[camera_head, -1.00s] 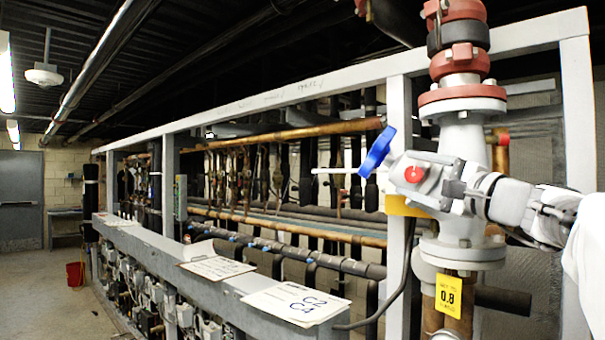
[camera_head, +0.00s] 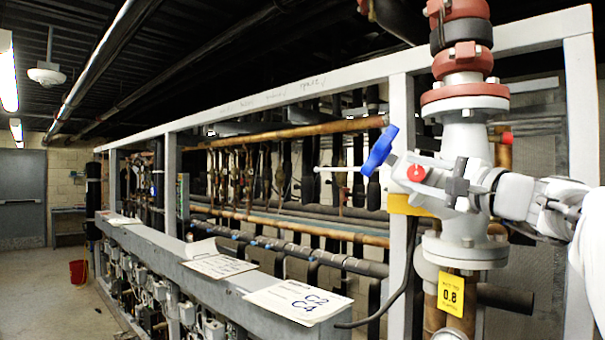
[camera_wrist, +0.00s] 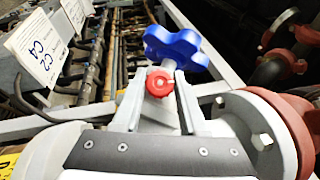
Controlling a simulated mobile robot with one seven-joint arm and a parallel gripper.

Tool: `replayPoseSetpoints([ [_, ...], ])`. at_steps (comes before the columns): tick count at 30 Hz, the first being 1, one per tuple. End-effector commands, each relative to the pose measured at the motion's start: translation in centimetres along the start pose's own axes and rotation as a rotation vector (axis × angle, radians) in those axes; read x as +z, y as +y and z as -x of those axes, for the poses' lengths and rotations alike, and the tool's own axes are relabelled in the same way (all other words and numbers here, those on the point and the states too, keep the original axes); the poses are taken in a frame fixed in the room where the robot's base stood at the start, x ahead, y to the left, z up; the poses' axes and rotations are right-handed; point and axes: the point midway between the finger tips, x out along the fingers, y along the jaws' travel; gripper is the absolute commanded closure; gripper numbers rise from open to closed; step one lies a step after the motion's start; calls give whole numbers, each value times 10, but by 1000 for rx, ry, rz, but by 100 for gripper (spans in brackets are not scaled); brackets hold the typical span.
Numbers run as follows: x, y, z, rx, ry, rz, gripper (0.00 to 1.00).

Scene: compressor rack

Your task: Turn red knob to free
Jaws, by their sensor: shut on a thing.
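The red knob (camera_head: 416,173) is on the valve body at the right, beside the blue handle (camera_head: 380,150). In the wrist view the red knob (camera_wrist: 159,82) is round with a notched face and shows between the fingers, just in front of the blue handle (camera_wrist: 176,46). My gripper (camera_wrist: 158,92) is shut on the red knob, one finger on each side. In the head view my gripper (camera_head: 428,174) reaches in from the right. The fingers and gripper body hide part of the valve, and I cannot read any free marking.
A white vertical pipe with red flanges (camera_head: 463,100) stands right behind my gripper. A yellow 0.8 tag (camera_head: 450,293) hangs below. A grey frame post (camera_head: 401,120) is close on the left. A ledge with paper labels (camera_head: 298,301) runs left, with open floor beyond.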

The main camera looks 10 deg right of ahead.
Motion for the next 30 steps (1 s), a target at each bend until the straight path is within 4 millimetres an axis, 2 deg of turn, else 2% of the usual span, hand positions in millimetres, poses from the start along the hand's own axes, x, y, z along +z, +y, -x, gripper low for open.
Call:
replayPoseSetpoints([
  [14,0,-1,0,58,0,60,100],
  [15,0,-1,0,58,0,60,53],
  [19,0,-1,0,58,0,59,30],
  [30,0,0,0,58,0,58,28],
])
